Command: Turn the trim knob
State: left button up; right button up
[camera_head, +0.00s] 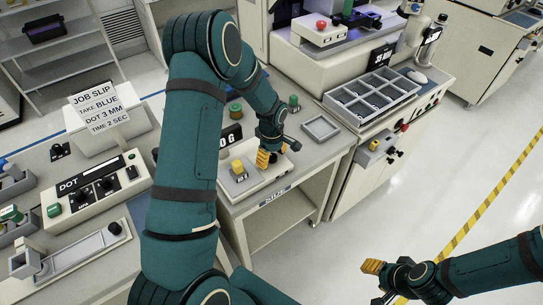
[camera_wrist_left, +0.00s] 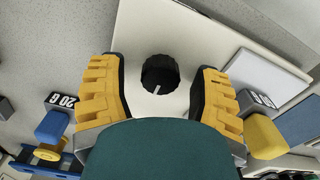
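The black trim knob (camera_wrist_left: 160,75) has a pale pointer line on its face and stands on a cream panel in the left wrist view. My left gripper (camera_wrist_left: 160,90) is open, with one yellow finger on each side of the knob and a clear gap on both sides. In the head view my left gripper (camera_head: 263,158) is above the cream scale unit (camera_head: 262,183) on the bench; the knob is hidden there. My right gripper (camera_head: 373,267) is low at the right, away from the bench; its opening cannot be made out.
A yellow weight (camera_head: 237,168) and a green weight (camera_head: 235,110) stand near the scale. A grey square tray (camera_head: 321,127) lies to the right. The job slip (camera_head: 96,105) and dot controller (camera_head: 99,188) are at left. Open floor (camera_head: 440,190) lies at right.

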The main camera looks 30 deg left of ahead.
pick_arm(q)
grip_shut()
